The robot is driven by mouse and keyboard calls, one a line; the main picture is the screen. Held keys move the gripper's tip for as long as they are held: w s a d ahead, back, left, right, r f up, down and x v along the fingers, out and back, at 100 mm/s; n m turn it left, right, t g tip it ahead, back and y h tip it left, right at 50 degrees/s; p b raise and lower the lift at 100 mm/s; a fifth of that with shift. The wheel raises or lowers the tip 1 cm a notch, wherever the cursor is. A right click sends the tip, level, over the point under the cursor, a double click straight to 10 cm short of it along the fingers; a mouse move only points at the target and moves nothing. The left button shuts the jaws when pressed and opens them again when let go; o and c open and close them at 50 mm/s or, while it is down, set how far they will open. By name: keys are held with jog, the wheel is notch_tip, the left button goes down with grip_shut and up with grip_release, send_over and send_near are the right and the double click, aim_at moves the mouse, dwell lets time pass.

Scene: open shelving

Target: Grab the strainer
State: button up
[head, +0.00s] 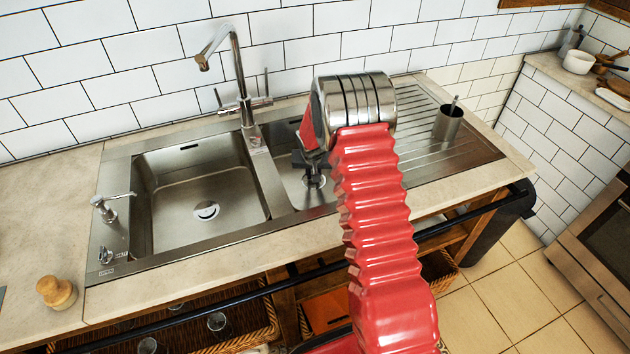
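My red ribbed arm reaches up over the counter, and my gripper (313,178) points down into the small middle basin (291,184) of the steel sink. Its dark fingers are small in the picture and partly hidden by my arm's wrist, so I cannot tell whether they are open or shut. A small round pale metal piece (315,183) shows at the fingertips, low in the basin. It may be the strainer or the basin's drain; I cannot tell whether the fingers touch it. A round metal drain piece (206,211) lies in the large left basin.
A tall tap (240,80) stands behind the basins, left of my gripper. A metal cup (448,125) with a utensil stands on the ribbed drainboard (415,110). A soap dispenser (106,207) and a wooden brush (57,292) are at left. A dark rail (240,292) runs along the front.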

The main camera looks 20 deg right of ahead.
grip_shut()
jog(key=shift+r, duration=0.15)
notch_tip(320, 180, up, 10)
dwell(0.4)
